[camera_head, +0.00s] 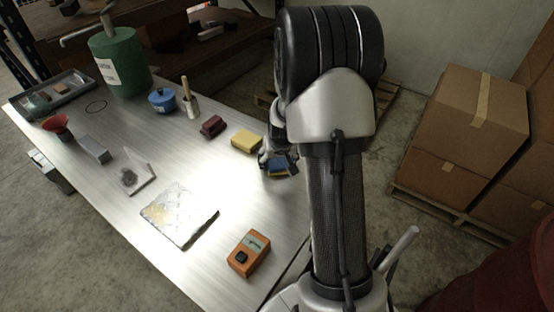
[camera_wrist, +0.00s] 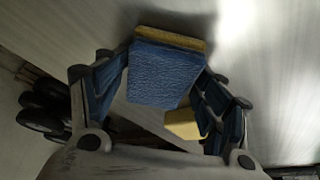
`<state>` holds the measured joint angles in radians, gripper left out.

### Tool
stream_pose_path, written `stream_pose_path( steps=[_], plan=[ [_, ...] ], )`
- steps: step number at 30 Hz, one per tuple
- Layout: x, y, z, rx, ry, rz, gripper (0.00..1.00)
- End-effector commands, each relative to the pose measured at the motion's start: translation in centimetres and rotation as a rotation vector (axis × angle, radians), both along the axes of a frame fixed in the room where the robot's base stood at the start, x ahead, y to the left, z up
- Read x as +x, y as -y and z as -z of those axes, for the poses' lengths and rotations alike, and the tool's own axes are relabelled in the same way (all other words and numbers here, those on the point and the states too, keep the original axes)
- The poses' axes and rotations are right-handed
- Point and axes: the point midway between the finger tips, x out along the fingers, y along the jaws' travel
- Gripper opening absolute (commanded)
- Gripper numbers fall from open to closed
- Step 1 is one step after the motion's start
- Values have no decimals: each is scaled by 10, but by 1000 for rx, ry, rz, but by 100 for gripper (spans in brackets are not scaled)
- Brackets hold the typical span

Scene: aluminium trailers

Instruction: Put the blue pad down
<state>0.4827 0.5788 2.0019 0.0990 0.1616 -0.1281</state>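The blue pad (camera_wrist: 165,74) has a yellow layer along its far edge. It sits between the two fingers of my gripper (camera_wrist: 163,76), which press on its left and right sides. In the head view my gripper (camera_head: 278,163) holds the blue pad (camera_head: 277,170) near the right edge of the metal table (camera_head: 135,205). The arm and fingers partly cover the pad there. I cannot tell whether the pad touches the tabletop.
A yellow pad (camera_head: 246,140) lies just left of my gripper, with a dark red pad (camera_head: 213,126) beyond it. An orange meter (camera_head: 249,253) and a silvery sheet (camera_head: 178,213) lie nearer. Bare table lies between them and my gripper. Cardboard boxes (camera_head: 470,110) stand at right.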

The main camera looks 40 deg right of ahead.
Motion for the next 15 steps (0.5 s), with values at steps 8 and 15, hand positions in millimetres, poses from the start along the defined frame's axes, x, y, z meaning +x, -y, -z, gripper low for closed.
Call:
stream_pose_path(
  steps=[8, 15],
  plan=[
    [-3, -2, 2, 5, -8, 0, 74],
    [-2, -1, -9, 3, -5, 0, 74]
  ],
)
